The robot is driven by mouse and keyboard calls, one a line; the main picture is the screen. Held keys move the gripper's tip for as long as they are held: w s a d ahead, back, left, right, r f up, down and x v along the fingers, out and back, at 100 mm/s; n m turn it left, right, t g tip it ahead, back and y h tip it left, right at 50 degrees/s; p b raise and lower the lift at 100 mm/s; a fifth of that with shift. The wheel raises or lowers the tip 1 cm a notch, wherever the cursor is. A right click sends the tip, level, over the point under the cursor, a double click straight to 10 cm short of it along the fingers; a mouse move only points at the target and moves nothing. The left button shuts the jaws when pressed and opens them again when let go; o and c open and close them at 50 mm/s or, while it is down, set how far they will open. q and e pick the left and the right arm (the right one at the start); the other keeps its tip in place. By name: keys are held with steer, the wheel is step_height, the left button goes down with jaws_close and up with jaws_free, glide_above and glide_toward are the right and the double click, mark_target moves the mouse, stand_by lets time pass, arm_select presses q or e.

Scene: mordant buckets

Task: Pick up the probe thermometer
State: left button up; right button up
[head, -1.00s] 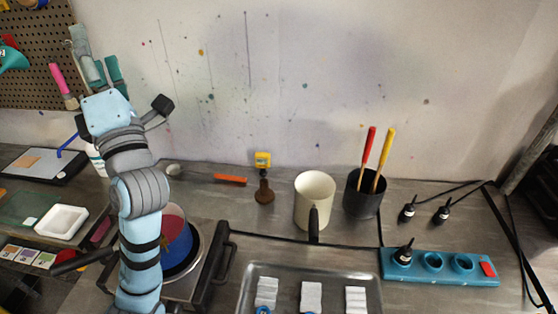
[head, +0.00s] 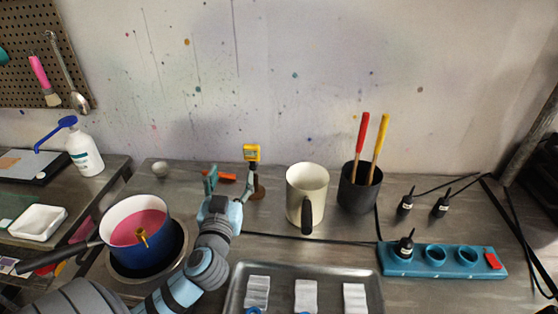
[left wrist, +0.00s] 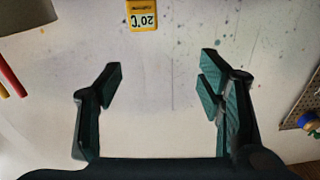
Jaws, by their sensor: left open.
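The probe thermometer (head: 251,153) has a yellow head and stands upright on a brown holder (head: 258,190) near the wall. My right gripper is not in view.
An orange-handled item (head: 228,177) lies behind my gripper. A cream pitcher (head: 306,190) and a dark cup (head: 359,190) with red and yellow handles stand to the right. A pot (head: 118,250) of pink liquid is at left. A metal tray (head: 285,271) is in front.

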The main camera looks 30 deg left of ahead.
mark_target(251, 151)
arm_select(q)
steer(key=shift+h, duration=0.4)
steer(key=x, duration=0.4)
steer(key=d+f+b+x, duration=0.1)
steer(key=x, duration=0.4)
steer(key=w+f+x, duration=0.1)
steer(key=x, duration=0.3)
steer(key=shift+w+d, duration=0.2)
steer(key=shift+w, duration=0.15)
steer(key=shift+s, duration=0.1)
steer(key=c, duration=1.2)
